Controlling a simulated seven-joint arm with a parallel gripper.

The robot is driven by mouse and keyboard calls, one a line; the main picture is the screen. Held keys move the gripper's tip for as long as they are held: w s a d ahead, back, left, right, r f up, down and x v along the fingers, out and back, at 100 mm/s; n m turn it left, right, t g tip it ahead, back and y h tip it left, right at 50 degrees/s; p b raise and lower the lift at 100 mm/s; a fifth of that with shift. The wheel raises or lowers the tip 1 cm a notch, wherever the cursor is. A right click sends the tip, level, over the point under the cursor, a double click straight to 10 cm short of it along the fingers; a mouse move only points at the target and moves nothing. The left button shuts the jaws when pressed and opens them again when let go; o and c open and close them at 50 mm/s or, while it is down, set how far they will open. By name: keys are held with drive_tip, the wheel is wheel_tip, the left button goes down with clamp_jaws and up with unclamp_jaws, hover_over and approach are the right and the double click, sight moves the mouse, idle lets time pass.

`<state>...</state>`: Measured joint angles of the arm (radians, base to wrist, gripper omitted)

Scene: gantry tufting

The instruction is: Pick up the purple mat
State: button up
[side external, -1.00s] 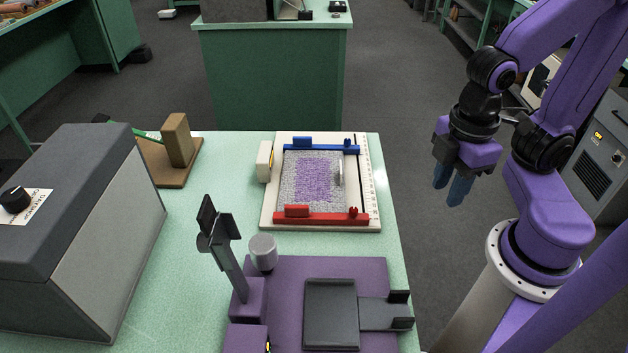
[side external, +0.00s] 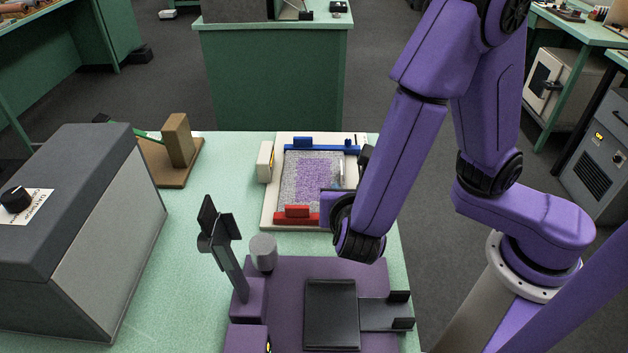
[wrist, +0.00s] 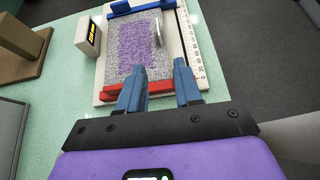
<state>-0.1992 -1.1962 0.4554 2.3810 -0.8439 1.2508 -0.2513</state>
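The purple mat (side external: 313,178) is a speckled patch with a purple middle and grey-white border. It lies flat in a white board (side external: 268,215) between a blue bar (side external: 318,148) at the back and a red bar (side external: 305,216) at the front. It also shows in the wrist view (wrist: 136,48). My gripper (wrist: 160,66) is open, its two blue fingers apart and nothing held between them. In the wrist view the fingers overlap the red bar and the mat's near edge; the height above them is unclear.
A small silver upright piece (wrist: 157,32) stands at the mat's right side. A cream block (side external: 265,161) sits left of the board. A purple base (side external: 280,285) with a dark tray and slanted post stands in front. A grey machine (side external: 80,240) is at left.

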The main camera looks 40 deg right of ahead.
sight(314, 175)
drive_tip(key=x, duration=1.7)
drive_tip(key=shift+w+f, duration=0.1)
drive_tip(key=shift+w, duration=0.2)
clamp_jaws()
